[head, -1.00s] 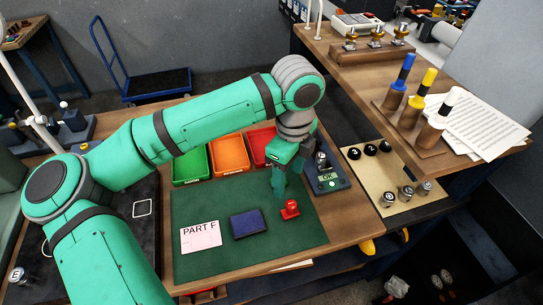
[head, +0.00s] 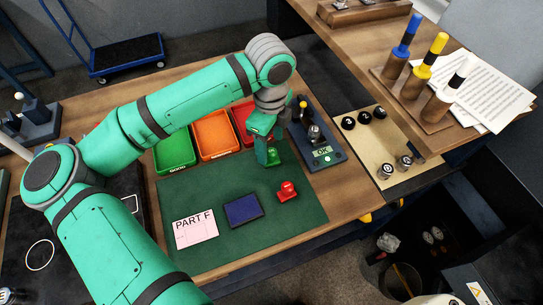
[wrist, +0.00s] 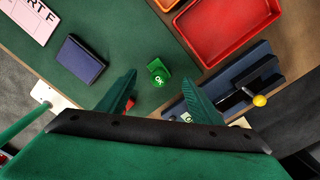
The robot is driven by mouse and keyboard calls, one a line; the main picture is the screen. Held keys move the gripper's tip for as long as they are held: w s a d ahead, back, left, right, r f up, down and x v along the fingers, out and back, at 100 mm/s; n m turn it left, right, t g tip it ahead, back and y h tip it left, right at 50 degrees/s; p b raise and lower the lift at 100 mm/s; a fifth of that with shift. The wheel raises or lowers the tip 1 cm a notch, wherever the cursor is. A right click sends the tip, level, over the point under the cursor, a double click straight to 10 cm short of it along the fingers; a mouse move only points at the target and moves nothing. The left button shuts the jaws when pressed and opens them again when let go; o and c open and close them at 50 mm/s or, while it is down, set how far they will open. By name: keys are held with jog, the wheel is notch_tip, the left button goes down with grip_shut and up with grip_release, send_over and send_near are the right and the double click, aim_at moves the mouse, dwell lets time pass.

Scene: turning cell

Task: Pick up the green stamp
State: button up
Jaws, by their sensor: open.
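The green stamp (wrist: 158,74), with a round top marked OK, stands on the dark green mat (wrist: 125,35). In the wrist view it lies just beyond my open fingertips, roughly between their lines, with nothing gripped. In the head view the green stamp (head: 274,158) shows beside and partly behind my fingers. My gripper (head: 265,150) points down at the back of the mat; it also shows in the wrist view (wrist: 158,84). The red stamp (head: 287,191) stands on the mat in front of my gripper.
Green, orange and red trays (head: 212,134) line the mat's back edge. A dark fixture (head: 318,145) with an OK label stands close on the right. A blue pad (head: 243,209) and the PART F card (head: 195,228) lie on the mat's front part.

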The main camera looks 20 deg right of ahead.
aim_at(271, 151)
notch_tip(271, 151, down, 5)
jog(key=shift+s+d+r, duration=0.1)
jog(key=shift+s, duration=0.05)
jog(key=shift+c, duration=0.6)
jog(key=c, duration=0.9)
jog(key=shift+r, duration=0.1)
jog(key=shift+r, duration=0.6)
jog(key=s+r, duration=0.4)
jog(key=s+a+r, duration=0.1)
jog(key=s+r, duration=0.2)
jog(key=s, duration=0.2)
jog(key=s+a+r, duration=0.1)
jog(key=s+r, duration=0.3)
jog(key=shift+s+a+r, duration=0.25)
jog(key=shift+s+r, duration=0.05)
jog(key=shift+s, duration=0.1)
